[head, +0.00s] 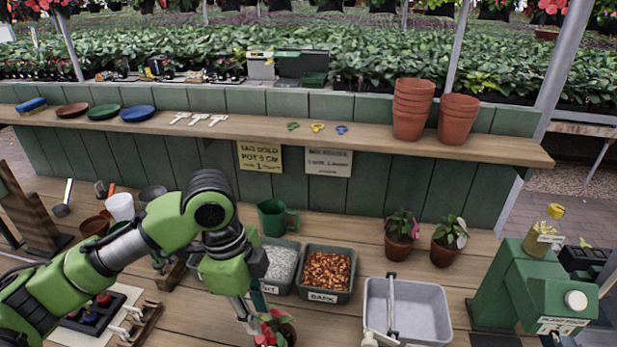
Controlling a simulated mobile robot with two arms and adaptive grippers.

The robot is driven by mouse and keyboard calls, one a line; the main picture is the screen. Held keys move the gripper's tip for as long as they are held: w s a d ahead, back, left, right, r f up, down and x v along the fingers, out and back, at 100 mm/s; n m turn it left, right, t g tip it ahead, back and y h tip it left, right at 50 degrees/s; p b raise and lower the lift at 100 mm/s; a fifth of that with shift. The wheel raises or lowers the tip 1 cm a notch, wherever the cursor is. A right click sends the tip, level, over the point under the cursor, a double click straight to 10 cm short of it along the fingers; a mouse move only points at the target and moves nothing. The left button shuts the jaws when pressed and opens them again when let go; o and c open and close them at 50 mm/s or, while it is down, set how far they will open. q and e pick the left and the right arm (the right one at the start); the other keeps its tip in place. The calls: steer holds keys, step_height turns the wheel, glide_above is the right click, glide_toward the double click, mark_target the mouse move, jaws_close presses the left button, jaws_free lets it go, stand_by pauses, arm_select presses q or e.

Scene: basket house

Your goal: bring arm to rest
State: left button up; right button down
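My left arm (130,245) is green and grey, enters from the left in the head view and bends over at the elbow. My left gripper (250,318) points down at the lower middle, beside a small red-flowered potted plant (286,332) at the bottom edge. Whether its fingers touch the plant is unclear, and so is how far they are apart. My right gripper does not show clearly in this view.
A grey tub (435,310) with a tool across it, a BARK bin (327,275) and a bin of pale grains (283,262) stand near the gripper. Two potted plants (400,248) (445,252) and a green plant-food dispenser (535,290) are right. A shelf (260,132) crosses behind.

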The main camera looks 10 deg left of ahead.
arm_select(q)
steer(key=s+d+f+n+t+h, duration=0.3)
steer(key=s+d+f+n, duration=0.25)
steer(key=d+f, duration=0.4)
steer(key=a+f+n, duration=0.1)
steer(key=n, duration=0.1)
steer(key=s+a+f+n, duration=0.1)
steer(key=a+f, duration=0.1)
steer(key=s+a+f+n+y, duration=0.1)
steer(key=a+f+n, duration=0.1)
steer(key=shift+s+n+t, duration=0.1)
steer(key=shift+n+t, duration=0.25)
steer(key=shift+t, duration=0.05)
steer(key=s+a+f+n+y, duration=0.3)
steer(key=s+a+f+n, duration=0.15)
steer(key=s+a, duration=0.35)
step_height(320, 180, down, 29)
steer(key=s+a+g+b, duration=0.2)
steer(key=b, duration=0.1)
steer(key=s+a+f+b, duration=0.2)
steer(key=s+f, duration=1.4)
steer(key=f, duration=0.2)
steer(key=shift+s+a+g+y, duration=0.35)
steer(key=shift+g+y, duration=0.05)
